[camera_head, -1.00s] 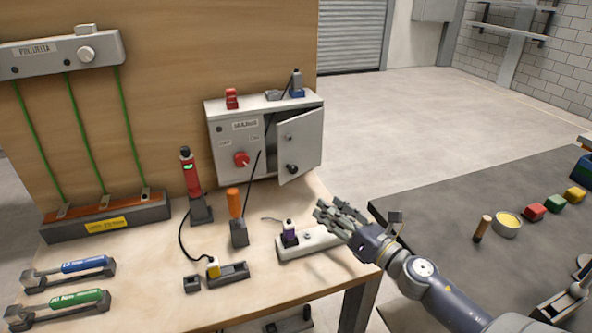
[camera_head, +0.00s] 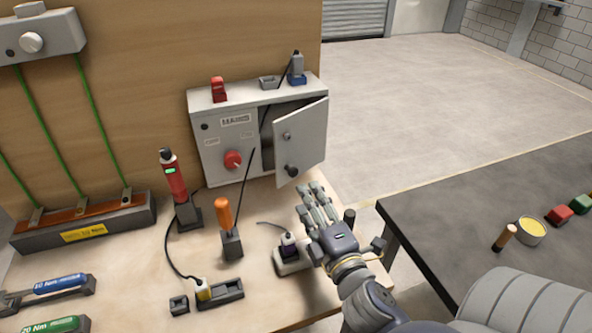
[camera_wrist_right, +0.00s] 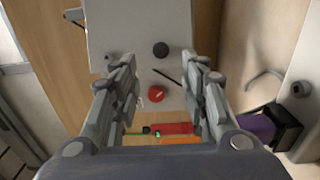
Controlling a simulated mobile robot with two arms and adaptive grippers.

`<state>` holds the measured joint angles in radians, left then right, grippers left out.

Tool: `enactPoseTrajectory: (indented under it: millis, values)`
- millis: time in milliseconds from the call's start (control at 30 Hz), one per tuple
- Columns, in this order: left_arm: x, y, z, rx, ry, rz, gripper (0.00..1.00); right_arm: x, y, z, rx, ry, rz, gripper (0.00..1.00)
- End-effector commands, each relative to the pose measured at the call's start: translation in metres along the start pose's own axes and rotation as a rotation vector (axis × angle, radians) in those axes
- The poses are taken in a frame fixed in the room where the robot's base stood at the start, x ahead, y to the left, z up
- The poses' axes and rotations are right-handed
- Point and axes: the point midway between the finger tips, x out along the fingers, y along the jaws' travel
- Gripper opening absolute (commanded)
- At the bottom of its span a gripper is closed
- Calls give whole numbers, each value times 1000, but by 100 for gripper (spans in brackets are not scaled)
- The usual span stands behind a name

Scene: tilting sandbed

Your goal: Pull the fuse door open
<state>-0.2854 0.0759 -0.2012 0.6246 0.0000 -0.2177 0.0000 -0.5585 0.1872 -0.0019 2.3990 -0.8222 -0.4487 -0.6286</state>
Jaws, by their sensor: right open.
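The grey fuse box (camera_head: 215,150) stands at the back of the wooden bench against the board. Its fuse door (camera_head: 308,128) is ajar, hinged at the right, with a dark gap at its left edge. A black knob (camera_head: 291,170) sits low on the door. My right gripper (camera_head: 316,188) is open and empty, fingers pointing up toward the door's lower edge; I cannot tell how far apart they are. In the right wrist view the open fingers (camera_wrist_right: 158,68) frame a pale panel with a black knob (camera_wrist_right: 160,49). My left gripper is not in view.
A red rotary switch (camera_head: 233,160) is on the box front. A dark table (camera_head: 480,200) is at the right. A thin black lead passes before the box.

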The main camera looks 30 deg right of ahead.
Motion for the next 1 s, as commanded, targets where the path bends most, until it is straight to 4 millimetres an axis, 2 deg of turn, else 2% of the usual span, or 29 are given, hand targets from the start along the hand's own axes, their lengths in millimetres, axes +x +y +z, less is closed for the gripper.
enactPoseTrajectory:
  millis: [33, 100, 233, 400, 533, 633, 933, 1000]
  values:
    - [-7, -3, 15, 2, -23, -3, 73, 10, 5, 0, -4, 1, 4, 41]
    - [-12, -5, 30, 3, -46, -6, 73, 22, 5, 0, -3, 2, 5, 41]
    - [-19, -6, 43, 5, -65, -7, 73, 46, 4, 0, -5, 1, 4, 41]
    - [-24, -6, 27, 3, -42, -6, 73, 71, 3, 0, -5, 1, 3, 41]
    - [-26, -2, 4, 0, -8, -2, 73, 83, 2, 0, -5, 2, 2, 41]
    - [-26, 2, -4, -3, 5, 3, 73, 88, 1, 0, -5, 2, 2, 41]
    - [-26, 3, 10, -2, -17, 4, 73, 89, 1, 0, -5, 2, 1, 41]
    - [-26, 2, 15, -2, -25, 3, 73, 89, 1, 0, -5, 2, 1, 25]
